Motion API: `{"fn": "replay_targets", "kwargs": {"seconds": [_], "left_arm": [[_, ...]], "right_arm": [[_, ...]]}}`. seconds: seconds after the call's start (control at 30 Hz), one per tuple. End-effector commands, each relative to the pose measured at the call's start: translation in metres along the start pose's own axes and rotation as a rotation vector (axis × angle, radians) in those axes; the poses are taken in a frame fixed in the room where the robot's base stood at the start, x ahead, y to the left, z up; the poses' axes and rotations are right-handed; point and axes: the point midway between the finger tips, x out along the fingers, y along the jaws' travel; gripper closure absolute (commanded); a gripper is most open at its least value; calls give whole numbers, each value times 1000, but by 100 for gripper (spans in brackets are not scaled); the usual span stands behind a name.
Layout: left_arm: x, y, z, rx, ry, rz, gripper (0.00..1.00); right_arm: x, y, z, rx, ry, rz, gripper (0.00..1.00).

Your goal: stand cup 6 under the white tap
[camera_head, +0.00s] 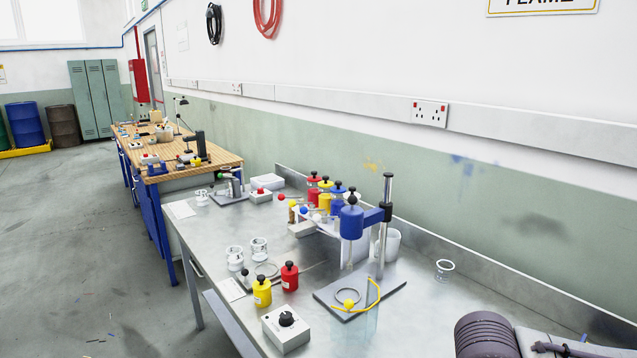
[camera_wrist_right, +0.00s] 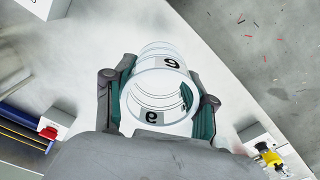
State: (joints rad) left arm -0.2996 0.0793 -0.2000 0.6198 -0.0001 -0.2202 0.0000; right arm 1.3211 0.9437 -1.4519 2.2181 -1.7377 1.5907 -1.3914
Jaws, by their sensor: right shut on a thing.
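Cup 6 (camera_wrist_right: 160,62) is a clear cup with a 6 on its label, seen from its open end in the right wrist view. My right gripper (camera_wrist_right: 163,100) is shut on it, with one teal-padded finger on each side of its wall. The cup looks empty. In the head view, a rack with red, yellow and blue bottles (camera_head: 325,200) stands at the back of the steel bench, with small coloured balls (camera_head: 303,210) in front. I cannot make out which part is the white tap.
Several other clear cups (camera_head: 259,248) stand on the bench (camera_head: 420,310). A blue stand (camera_head: 352,222) with a grey base, yellow and red bottles (camera_head: 289,276) and a knob box (camera_head: 286,329) occupy the middle.

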Motion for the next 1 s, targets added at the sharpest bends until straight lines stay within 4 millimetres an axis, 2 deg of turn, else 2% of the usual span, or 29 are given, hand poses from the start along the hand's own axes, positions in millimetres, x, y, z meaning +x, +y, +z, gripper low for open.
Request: {"fn": "replay_targets", "kwargs": {"seconds": [0.1,0.3,0.47,1.0], "left_arm": [[0,0,0,0,-1,0,60],[0,0,1,0,-1,0,60],[0,0,1,0,-1,0,60],[0,0,1,0,-2,0,60]], "right_arm": [[-2,1,3,-217,1,0,71],[-3,2,5,-440,1,0,71],[-2,2,7,-489,-3,1,71],[-3,2,6,-487,1,1,71]]}}
